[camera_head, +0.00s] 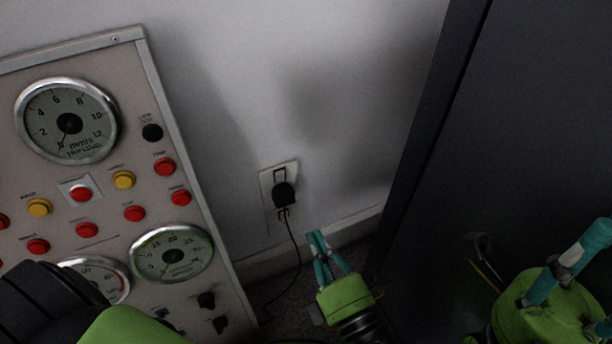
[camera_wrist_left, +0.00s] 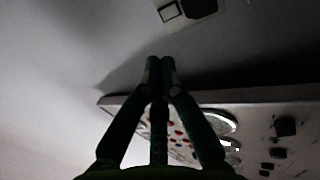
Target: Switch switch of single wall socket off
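The single wall socket (camera_head: 266,184) is a pale plate on the wall, right of the instrument panel. Its dark-outlined switch (camera_head: 279,174) sits above a black plug (camera_head: 284,195) with a cable hanging down. The switch's position is too small to tell. In the left wrist view, the switch (camera_wrist_left: 169,12) and plug (camera_wrist_left: 203,5) show at the top edge. My left gripper (camera_head: 316,238) has its teal fingertips together, empty, below and right of the socket, apart from it. My right gripper (camera_head: 604,268) is at the lower right, its fingertips cut off by the frame edge.
The instrument panel (camera_head: 105,165) with gauges, buttons and knobs stands left of the socket. A dark cabinet (camera_head: 470,130) rises on the right. A strip of bare wall (camera_head: 330,60) lies between them. The plug's cable (camera_head: 298,260) runs down to the floor.

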